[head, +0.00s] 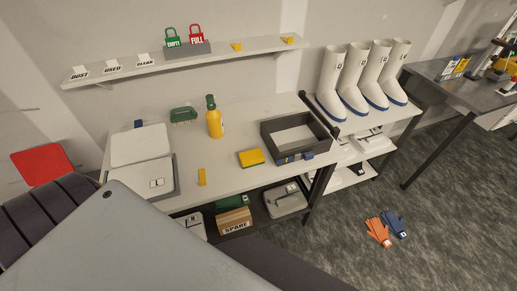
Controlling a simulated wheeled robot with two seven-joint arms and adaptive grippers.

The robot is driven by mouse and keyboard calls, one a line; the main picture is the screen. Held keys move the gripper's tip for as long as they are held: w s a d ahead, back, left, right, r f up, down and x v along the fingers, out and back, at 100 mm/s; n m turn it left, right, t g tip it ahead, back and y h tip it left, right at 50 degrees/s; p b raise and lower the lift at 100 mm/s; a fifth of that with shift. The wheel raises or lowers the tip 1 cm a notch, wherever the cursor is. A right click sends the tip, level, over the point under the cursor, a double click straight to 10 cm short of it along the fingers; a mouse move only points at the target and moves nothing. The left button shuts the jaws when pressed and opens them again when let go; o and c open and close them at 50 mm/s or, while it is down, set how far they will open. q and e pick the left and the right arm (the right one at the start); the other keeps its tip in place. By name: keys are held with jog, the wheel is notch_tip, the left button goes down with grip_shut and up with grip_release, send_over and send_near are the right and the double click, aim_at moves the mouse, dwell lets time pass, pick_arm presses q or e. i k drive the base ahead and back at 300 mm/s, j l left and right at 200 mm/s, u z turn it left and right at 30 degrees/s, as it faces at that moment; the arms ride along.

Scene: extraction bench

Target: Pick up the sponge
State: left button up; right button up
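A yellow block with a dark lower edge, which looks like the sponge (250,157), lies flat on the white bench top (235,182). It sits near the middle of the bench, just left of a dark open tray (270,141). Nothing touches it from above. Neither of my grippers shows in the head view. A large grey part and dark parts of my own body fill the lower left and hide the front left of the bench.
A yellow bottle (214,122) with a green top and a green brush (183,115) stand behind the sponge. A shelf (110,72) runs above. Gloves (378,232) lie on the floor.

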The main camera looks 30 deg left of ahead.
aim_at(253, 157)
jog(key=k+j+z, duration=0.1)
jog(key=k+j, duration=0.6)
jog(key=k, duration=0.05)
